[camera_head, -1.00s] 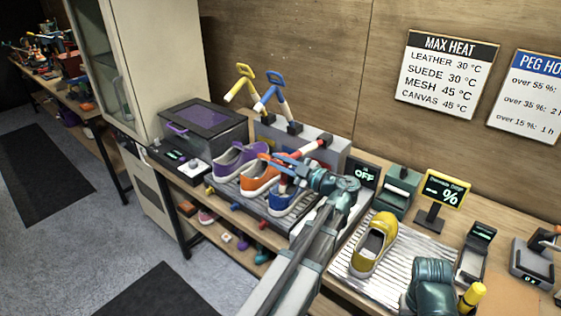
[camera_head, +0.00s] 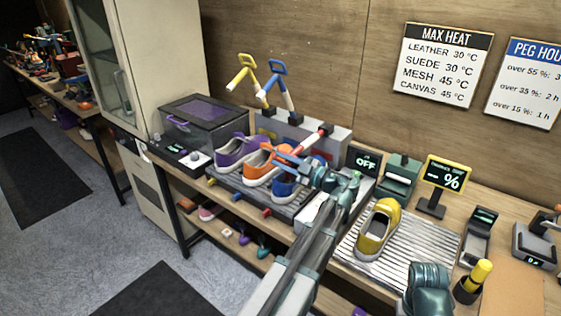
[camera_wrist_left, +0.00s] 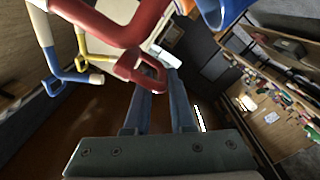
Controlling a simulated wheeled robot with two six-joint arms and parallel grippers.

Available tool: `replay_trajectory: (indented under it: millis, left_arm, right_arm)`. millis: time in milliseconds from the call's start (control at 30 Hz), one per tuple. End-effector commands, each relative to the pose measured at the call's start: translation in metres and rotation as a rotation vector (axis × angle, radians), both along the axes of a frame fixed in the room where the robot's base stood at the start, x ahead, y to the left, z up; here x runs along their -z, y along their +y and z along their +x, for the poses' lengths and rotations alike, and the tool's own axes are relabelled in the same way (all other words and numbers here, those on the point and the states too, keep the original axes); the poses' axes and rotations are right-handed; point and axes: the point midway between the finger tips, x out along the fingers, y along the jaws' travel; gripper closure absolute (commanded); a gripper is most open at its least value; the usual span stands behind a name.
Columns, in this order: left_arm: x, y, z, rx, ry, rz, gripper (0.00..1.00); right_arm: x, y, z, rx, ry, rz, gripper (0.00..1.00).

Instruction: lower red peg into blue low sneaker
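The red peg (camera_head: 311,141) slopes down from its base on the grey dryer box toward the sneakers. Its white section shows, but its far end is hidden by my left gripper. The blue low sneaker (camera_head: 283,190) stands on the ribbed tray under my left gripper (camera_head: 281,158), partly covered by it. I cannot tell how far the peg is inside the sneaker. My right gripper is out of view.
An orange sneaker (camera_head: 257,171) and a purple sneaker (camera_head: 229,154) stand left of the blue one. A yellow peg (camera_head: 239,79) and a blue peg (camera_head: 272,81) are raised behind. A yellow sneaker (camera_head: 377,232) stands on a ribbed mat (camera_head: 425,250) at right.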

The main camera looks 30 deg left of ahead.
Motion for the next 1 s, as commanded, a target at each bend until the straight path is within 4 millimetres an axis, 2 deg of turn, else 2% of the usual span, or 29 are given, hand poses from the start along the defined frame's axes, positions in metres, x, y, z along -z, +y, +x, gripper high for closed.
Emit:
replay_trajectory:
  millis: [33, 100, 133, 567, 667, 1000]
  left_arm:
    - [0.010, -0.003, -0.002, -0.001, 0.002, -0.032, 0.70]
    - [0.010, -0.003, -0.002, 0.001, 0.002, -0.031, 0.58]
    - [0.010, -0.003, -0.001, 0.002, 0.002, -0.032, 0.57]
    - [0.009, -0.006, 0.002, 0.007, 0.001, -0.032, 0.57]
    - [0.009, -0.016, 0.001, 0.009, 0.001, -0.031, 0.57]
    - [0.006, -0.088, -0.008, 0.007, -0.001, -0.027, 0.57]
  right_arm:
    - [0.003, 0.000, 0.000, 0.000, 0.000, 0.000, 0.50]
    - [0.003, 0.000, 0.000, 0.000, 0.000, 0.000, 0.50]
    - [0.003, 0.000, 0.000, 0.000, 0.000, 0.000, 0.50]
    - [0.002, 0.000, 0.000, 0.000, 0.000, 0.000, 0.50]
    - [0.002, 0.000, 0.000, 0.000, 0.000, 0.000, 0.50]
    - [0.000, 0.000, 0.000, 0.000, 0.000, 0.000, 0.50]
